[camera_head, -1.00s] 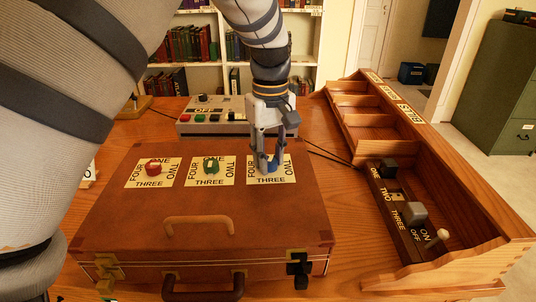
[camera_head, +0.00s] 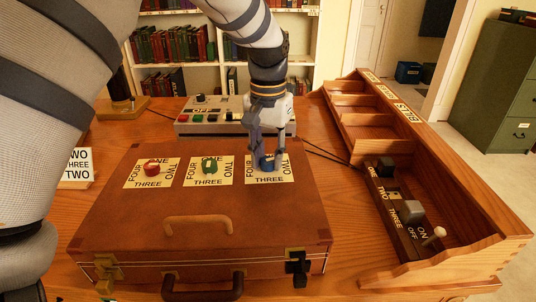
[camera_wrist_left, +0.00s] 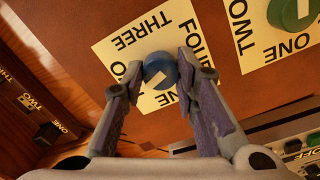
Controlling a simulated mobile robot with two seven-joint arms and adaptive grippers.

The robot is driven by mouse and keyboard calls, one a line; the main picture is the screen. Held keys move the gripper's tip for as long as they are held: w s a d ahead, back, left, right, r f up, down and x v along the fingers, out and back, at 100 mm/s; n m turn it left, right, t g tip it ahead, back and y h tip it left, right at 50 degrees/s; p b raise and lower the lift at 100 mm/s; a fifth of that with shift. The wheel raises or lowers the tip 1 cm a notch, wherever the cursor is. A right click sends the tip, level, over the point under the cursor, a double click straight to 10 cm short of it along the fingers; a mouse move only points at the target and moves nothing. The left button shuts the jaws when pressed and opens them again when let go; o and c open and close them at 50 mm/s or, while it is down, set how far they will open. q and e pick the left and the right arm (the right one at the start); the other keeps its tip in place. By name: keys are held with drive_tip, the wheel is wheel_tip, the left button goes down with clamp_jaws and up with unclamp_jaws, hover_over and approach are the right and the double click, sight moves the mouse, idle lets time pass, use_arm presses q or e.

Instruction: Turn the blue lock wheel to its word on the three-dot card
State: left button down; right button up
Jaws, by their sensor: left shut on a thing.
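The blue lock wheel (camera_head: 267,161) sits on the rightmost word plate (camera_head: 283,178) of the brown case (camera_head: 140,215). My left gripper (camera_head: 266,157) reaches down over it and is shut on it. In the left wrist view, the fingertips (camera_wrist_left: 160,72) hold the blue wheel (camera_wrist_left: 163,66) from both sides, and its pale mark (camera_wrist_left: 157,79) shows slantwise. THREE and FOUR are readable on that plate; the other words are partly covered by the fingers. A white card (camera_head: 77,165) stands left of the case, reading TWO, THREE, TWO; I cannot make out dots. My right gripper is out of view.
A red wheel (camera_head: 152,167) and a green wheel (camera_head: 210,166) sit on the other plates. A grey button box (camera_head: 208,122) stands behind the case. A wooden tray (camera_head: 455,190) with switches lies to the right.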

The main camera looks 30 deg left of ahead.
sight(268, 159)
use_arm(q)
drive_tip(key=shift+f+m, duration=0.1)
drive_tip(key=shift+m, duration=1.7)
drive_tip(key=c, duration=1.2)
unclamp_jaws()
drive_tip(key=shift+c, duration=0.2)
wheel_tip(268, 159, up, 12)
